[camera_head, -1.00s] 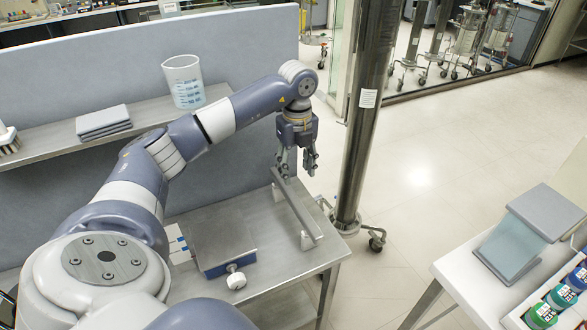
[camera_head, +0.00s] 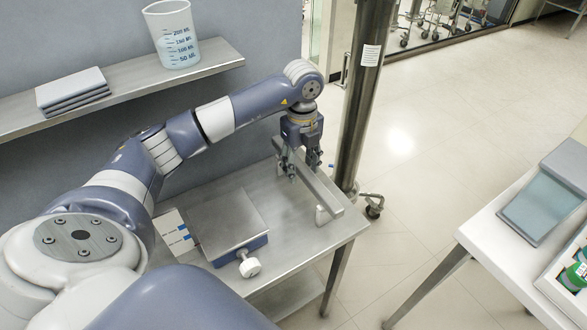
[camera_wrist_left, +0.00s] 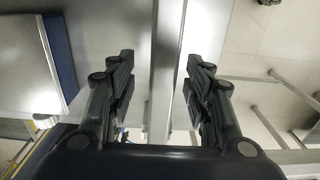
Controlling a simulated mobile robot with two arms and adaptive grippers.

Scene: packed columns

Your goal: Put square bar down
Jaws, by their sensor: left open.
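The square bar (camera_head: 325,193) is a long, straight grey bar at the right end of the steel table. A short pale support (camera_head: 322,215) shows under its near end. My left gripper (camera_head: 304,172) hangs fingers down over the bar, open, with one finger on each side. The left wrist view shows the bar (camera_wrist_left: 167,70) running between the two open fingers, with gaps on both sides. The fingers hide part of the bar in the head view. My right gripper is not in view.
A flat-topped scale-like device (camera_head: 220,220) with a white knob stands on the steel table (camera_head: 300,240), left of the bar. A shelf (camera_head: 130,92) behind holds a beaker (camera_head: 172,35) and folded grey cloths (camera_head: 72,88). A metal post (camera_head: 362,100) stands close beyond the bar.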

